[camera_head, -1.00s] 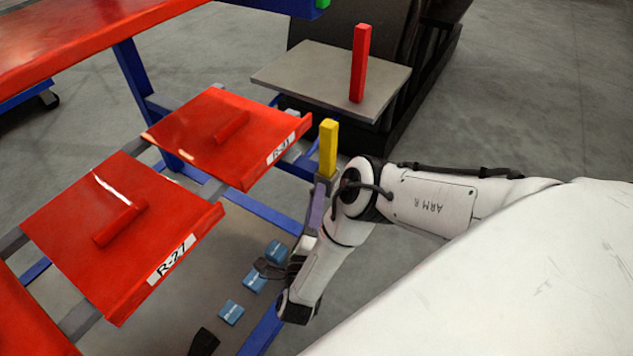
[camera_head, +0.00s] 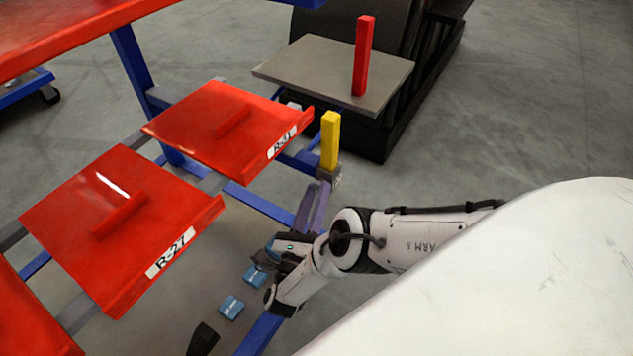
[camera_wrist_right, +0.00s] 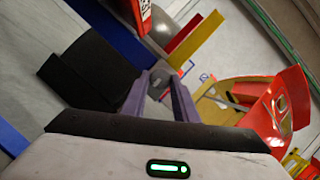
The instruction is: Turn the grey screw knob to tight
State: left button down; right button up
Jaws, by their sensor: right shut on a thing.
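The grey screw knob (camera_head: 334,173) sits just under the upright yellow bar (camera_head: 330,140), at the near right corner of the far red tray. It also shows in the right wrist view (camera_wrist_right: 158,86). The purple fingers of my right gripper (camera_head: 322,188) reach up to it from below. In the right wrist view the two fingers (camera_wrist_right: 159,78) converge with the knob between their tips, so the gripper is shut on the knob. The fingers hide part of it, and its turn angle cannot be read. My left gripper is out of view.
Red trays, marked R-31 (camera_head: 180,122) and R-27 (camera_head: 70,190), lie to the left on a blue frame. Blue boxes (camera_head: 231,306) lie below. A red bar (camera_head: 363,58) stands on a grey plate (camera_head: 300,62) behind. Floor at the right is clear.

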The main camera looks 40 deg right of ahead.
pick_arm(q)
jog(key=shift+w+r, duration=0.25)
pick_arm(e)
jog(key=shift+a, duration=0.1)
jog(key=o, duration=1)
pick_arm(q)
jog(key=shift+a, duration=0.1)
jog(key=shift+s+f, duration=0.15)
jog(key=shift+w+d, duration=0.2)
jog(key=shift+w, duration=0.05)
pick_arm(e)
jog(key=v, duration=1)
jog(key=shift+a+f, duration=0.1)
jog(key=shift+f, duration=0.05)
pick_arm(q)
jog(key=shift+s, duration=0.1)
